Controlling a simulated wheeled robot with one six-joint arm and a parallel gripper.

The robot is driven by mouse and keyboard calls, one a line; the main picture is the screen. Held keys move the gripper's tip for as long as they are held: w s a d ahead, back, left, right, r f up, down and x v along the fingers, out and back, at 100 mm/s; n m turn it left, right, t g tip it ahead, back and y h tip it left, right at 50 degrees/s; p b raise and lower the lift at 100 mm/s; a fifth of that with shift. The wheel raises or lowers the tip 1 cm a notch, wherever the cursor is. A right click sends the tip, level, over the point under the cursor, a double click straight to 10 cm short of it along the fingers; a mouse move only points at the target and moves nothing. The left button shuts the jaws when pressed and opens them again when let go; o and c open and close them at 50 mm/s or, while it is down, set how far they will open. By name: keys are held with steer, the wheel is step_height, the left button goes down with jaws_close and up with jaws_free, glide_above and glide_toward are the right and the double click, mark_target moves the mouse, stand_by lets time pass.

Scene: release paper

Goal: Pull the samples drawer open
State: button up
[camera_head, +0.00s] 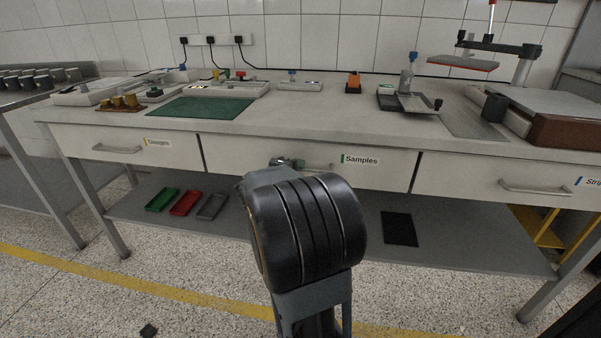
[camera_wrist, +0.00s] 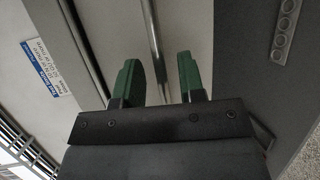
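The samples drawer (camera_head: 375,168) is the middle drawer of the bench, with a white front and a "Samples" label (camera_head: 360,160). Its front looks flush with its neighbours. Its metal bar handle (camera_head: 318,168) is partly hidden behind my gripper (camera_head: 288,163). In the wrist view my gripper (camera_wrist: 158,60) has two green fingers standing apart. A metal bar handle (camera_wrist: 153,30) runs through the gap between them, seemingly clear of both. I cannot tell from these views how deep the bar lies between the fingers.
A left drawer (camera_head: 125,150) and a right drawer (camera_head: 510,185) flank it, each with a bar handle. The lower shelf (camera_head: 330,235) holds green, red and grey trays and a black mat (camera_head: 399,229). The benchtop (camera_head: 300,115) carries instruments. The floor in front looks mostly clear.

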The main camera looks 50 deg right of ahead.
steer(key=shift+x, duration=0.9)
steer(key=shift+c, duration=0.2)
jaws_close()
